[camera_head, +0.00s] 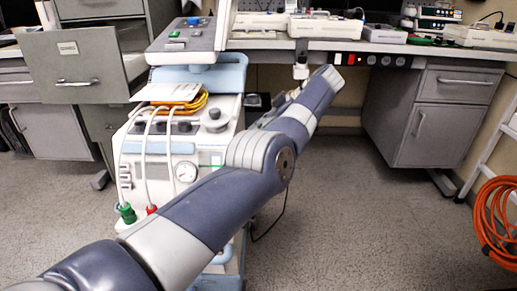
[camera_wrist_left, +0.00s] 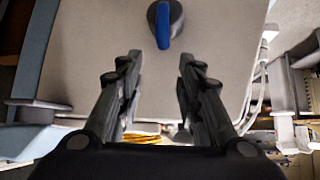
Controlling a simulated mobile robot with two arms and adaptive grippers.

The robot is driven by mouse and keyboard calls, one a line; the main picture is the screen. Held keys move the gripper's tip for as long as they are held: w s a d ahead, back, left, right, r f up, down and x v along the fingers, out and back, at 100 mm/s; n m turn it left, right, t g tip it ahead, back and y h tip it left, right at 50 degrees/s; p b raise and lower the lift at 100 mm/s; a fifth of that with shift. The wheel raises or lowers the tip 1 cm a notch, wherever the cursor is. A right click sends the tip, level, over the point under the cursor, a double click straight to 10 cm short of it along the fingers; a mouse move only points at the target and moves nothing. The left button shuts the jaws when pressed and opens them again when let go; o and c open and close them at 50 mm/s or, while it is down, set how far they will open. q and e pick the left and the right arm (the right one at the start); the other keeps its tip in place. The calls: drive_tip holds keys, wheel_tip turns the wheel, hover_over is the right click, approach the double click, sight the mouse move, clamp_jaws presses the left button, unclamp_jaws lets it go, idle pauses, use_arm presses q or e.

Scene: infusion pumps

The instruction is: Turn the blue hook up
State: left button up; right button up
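The blue hook (camera_wrist_left: 163,28) shows at the top of the left wrist view, as a narrow blue bar on a dark round knob (camera_wrist_left: 177,17). The knob sits on a plain grey panel (camera_wrist_left: 90,50). My left gripper (camera_wrist_left: 160,60) is open, with its two dark fingers apart and nothing between them. The hook lies just beyond the fingertips, roughly centred between them, and appears untouched. In the head view my left arm reaches across to the side of the medical machine (camera_head: 200,150); its gripper and the hook cannot be made out there. My right gripper is in neither view.
An open drawer (camera_head: 75,62) is at left, and an orange hose coil (camera_head: 494,222) at right.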

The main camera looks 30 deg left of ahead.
use_arm(q)
drive_tip(key=shift+r, duration=1.45)
